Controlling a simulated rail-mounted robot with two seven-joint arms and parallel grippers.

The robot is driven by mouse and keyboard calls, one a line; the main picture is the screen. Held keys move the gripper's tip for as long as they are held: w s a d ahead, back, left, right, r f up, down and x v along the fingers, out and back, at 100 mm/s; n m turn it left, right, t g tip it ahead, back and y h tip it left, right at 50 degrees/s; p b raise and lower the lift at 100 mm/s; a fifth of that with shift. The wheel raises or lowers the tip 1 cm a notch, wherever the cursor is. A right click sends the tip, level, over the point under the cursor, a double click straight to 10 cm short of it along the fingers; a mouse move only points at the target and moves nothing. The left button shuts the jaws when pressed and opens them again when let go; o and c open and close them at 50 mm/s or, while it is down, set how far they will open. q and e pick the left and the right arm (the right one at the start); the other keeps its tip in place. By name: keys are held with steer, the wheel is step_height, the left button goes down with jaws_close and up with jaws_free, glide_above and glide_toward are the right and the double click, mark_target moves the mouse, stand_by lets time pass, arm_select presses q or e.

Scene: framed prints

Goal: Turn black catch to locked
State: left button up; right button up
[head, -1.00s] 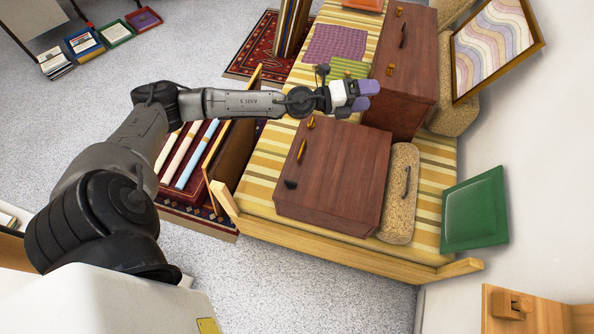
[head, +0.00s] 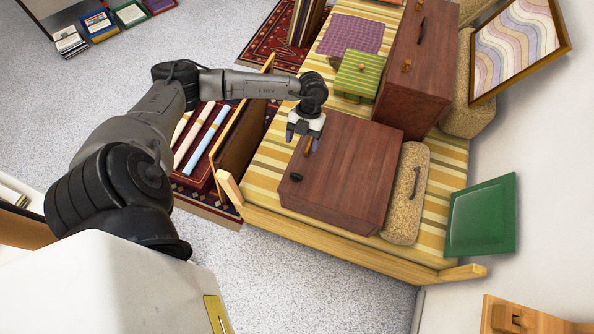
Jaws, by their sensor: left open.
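The black catch (head: 296,177) is a small dark piece near the front left corner of the near brown wooden box (head: 345,170). The box lies on a yellow striped surface. My left gripper (head: 302,140) is open, with its purple-tipped fingers pointing down the picture. It is over the box's far left part, close to an orange-brown handle (head: 308,146) and apart from the black catch. I cannot tell whether it touches the handle. My right gripper is not in view.
A second brown box (head: 420,75) stands behind, with a small green striped stool-like thing (head: 359,74) beside it. A tan cushion-like block with a handle (head: 408,195) lies right of the near box. A wooden panel (head: 240,140) stands at left.

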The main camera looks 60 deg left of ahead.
mark_target(297, 175)
arm_select(q)
steer(key=b+x, duration=0.4)
steer(key=x, duration=1)
steer(key=shift+w, duration=0.15)
steer(key=shift+r, duration=0.1)
steer(key=c, duration=0.9)
